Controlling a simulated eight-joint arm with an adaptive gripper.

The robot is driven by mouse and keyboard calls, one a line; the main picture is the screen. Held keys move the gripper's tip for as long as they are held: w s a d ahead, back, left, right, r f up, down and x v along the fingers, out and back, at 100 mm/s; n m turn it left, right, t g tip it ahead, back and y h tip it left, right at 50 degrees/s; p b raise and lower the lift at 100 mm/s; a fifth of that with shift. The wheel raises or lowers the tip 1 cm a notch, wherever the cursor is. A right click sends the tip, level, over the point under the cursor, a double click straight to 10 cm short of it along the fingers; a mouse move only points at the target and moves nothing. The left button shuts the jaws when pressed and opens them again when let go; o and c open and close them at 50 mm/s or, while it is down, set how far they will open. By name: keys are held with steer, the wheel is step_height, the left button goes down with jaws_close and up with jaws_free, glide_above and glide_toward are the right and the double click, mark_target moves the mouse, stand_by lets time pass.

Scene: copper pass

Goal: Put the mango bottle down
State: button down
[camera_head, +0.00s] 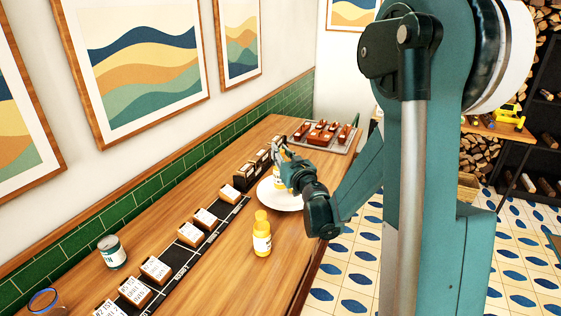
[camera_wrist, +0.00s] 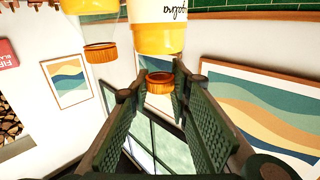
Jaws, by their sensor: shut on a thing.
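My gripper (camera_head: 283,168) is shut on a yellow bottle (camera_head: 277,178) over the white plate (camera_head: 268,200) in the head view. The gripper covers much of this bottle, and I cannot tell whether its base touches the plate. The wrist view is upside down. There the held bottle (camera_wrist: 165,38) shows a yellow body, a white label with partly cut-off dark writing and an orange cap between the fingers (camera_wrist: 152,85). A second yellow bottle (camera_head: 262,238) with a white label stands upright on the table, nearer than the plate.
The wooden table (camera_head: 215,275) has a dark strip (camera_head: 200,248) with several labelled blocks along it. A tray (camera_head: 322,147) of brown items stands at the far end. The table is bare around the second bottle.

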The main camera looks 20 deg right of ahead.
steer(key=shift+f+b, duration=0.45)
steer(key=shift+f, duration=1.6)
steer(key=c, duration=2.4)
jaws_free()
steer(key=s+p, duration=0.1)
steer(key=s, duration=1.1)
steer(key=shift+r, duration=0.2)
